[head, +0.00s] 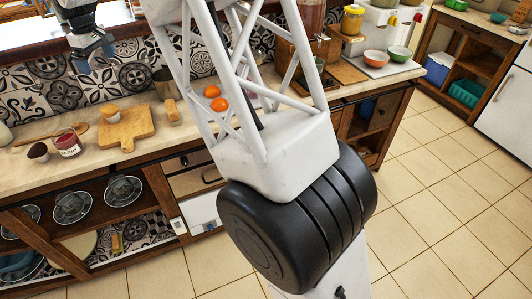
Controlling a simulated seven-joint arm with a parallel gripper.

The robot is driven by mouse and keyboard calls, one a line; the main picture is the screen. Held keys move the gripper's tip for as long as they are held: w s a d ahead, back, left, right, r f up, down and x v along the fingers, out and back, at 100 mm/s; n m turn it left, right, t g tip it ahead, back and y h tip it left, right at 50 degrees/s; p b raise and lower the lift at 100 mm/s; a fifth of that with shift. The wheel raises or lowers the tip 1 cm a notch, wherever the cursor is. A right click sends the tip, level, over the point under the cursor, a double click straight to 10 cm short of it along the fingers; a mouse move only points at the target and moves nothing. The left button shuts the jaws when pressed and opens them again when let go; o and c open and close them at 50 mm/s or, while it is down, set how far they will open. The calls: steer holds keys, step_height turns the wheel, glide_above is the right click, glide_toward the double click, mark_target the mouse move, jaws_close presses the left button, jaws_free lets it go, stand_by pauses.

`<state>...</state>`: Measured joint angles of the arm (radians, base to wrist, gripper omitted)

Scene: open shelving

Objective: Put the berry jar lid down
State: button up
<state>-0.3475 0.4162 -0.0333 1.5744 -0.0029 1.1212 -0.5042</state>
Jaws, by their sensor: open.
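A small jar (67,143) with red contents and a pale label, apparently the berry jar, stands on the counter at the left in the head view. Its top looks open. I cannot make out its lid for certain. A small round object with a tan top (110,112) sits near the back left of the wooden cutting board (118,131); I cannot tell what it is. My gripper (93,58) is at the upper left, pointing down, above and behind the cutting board in the picture. It is open, and I see nothing held between its fingers.
A dark-topped cup (38,152) stands left of the jar and a wooden spoon (60,132) lies behind it. A wooden block (173,112) is right of the board. Two orange fruits (218,104) show behind my arm.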

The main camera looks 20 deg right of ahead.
steer(key=s+d+r+m+t, duration=0.15)
steer(key=s+d+r, duration=0.25)
steer(key=s+d, duration=0.75)
steer(key=s+d+r+m+g, duration=0.1)
steer(key=s+d+r+m, duration=0.25)
steer(key=s+d, duration=0.8)
steer(key=s+d+f+m, duration=0.1)
steer(key=s+d+f, duration=0.1)
steer(key=s, duration=0.9)
steer(key=s+d+f+m+t, duration=0.1)
steer(key=s+d+f+m, duration=0.1)
steer(key=s, duration=0.9)
steer(key=s+d+f+m, duration=0.2)
steer(key=s+d+f, duration=0.2)
steer(key=s, duration=0.7)
steer(key=shift+s+d+f, duration=0.25)
steer(key=shift+s+f, duration=0.05)
steer(key=shift+f, duration=0.55)
